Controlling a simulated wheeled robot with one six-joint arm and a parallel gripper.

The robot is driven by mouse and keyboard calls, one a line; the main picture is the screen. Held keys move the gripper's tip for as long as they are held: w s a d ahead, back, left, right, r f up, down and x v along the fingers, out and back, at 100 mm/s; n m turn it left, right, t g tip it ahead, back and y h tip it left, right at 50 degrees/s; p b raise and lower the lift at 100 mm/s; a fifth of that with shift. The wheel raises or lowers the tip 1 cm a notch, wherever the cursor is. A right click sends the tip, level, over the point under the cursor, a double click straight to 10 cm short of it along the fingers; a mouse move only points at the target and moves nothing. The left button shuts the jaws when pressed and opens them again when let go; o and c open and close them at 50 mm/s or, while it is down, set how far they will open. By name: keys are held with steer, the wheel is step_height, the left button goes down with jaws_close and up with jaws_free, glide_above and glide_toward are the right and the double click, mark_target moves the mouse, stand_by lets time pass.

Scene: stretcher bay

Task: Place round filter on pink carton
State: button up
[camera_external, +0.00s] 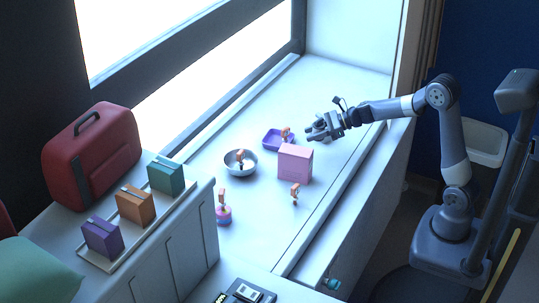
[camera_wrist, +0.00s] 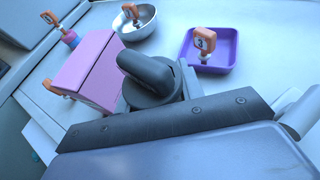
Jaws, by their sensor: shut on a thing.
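The pink carton (camera_external: 294,163) stands upright on the white sill; in the wrist view the carton (camera_wrist: 92,72) is left of centre. My gripper (camera_external: 322,128) is above and just right of the carton's back side. It is shut on a dark grey round piece with a raised ridge, which I take for the round filter (camera_wrist: 150,82). The filter is held up in front of the carton in the wrist view and hides part of it. In the external view the filter is small and hard to tell from my gripper.
A purple tray (camera_external: 276,139) and a metal bowl (camera_external: 240,164) stand behind and left of the carton, each with an orange tag. One tagged pink-and-purple piece (camera_external: 223,213) stands nearer. Another orange tag (camera_external: 295,193) stands in front of the carton. The sill's right front is mostly clear.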

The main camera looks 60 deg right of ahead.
steer(key=a+r+p, duration=0.3)
steer(key=r, duration=0.2)
step_height(320, 180, up, 8)
steer(key=n+g+y+p, duration=0.2)
steer(key=p, duration=0.5)
glide_above(291, 151)
step_height(291, 151, down, 9)
steer(key=shift+f+b, duration=0.2)
steer(key=shift+b, duration=0.3)
steer(key=shift+f, duration=0.2)
steer(key=o, duration=1)
steer(key=shift+r, duration=0.15)
steer(key=shift+r, duration=0.2)
steer(key=v, duration=0.8)
steer(key=b+v, duration=0.1)
steer(key=v, duration=0.3)
steer(key=shift+d+f, duration=0.1)
steer(key=shift+f, duration=0.3)
